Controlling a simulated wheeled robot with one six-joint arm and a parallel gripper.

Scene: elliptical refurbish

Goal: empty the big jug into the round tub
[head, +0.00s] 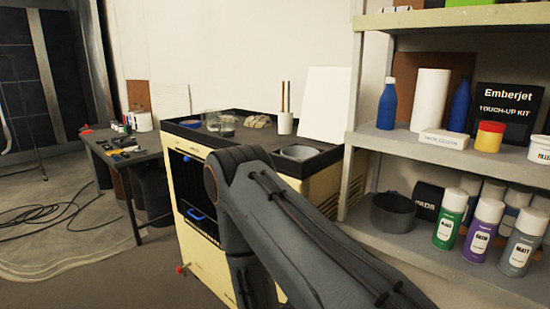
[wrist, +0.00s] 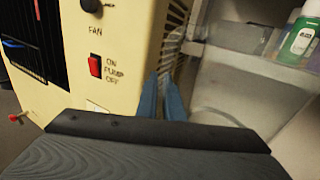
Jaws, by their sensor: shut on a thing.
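My gripper (wrist: 164,98) shows two blue fingers close together in the wrist view, beside the cream cabinet's right edge. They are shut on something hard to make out. A faint pale curved edge (wrist: 218,113) just right of them may belong to a clear jug. In the head view my own arm hides the gripper and what it holds. A round dark grey tub (head: 393,213) stands on the lower shelf at right, apart from my arm. A second grey round vessel (head: 300,153) sits at the cabinet top's right end; I cannot tell which is the tub meant.
The cream cabinet (head: 192,235) has a dark rimmed top with a clear glass vessel (head: 219,124) and a white cup (head: 285,123). Spray cans (head: 484,230) crowd the lower shelf (head: 385,246). A cluttered bench (head: 118,155) stands left. Cables (head: 45,215) lie on the floor.

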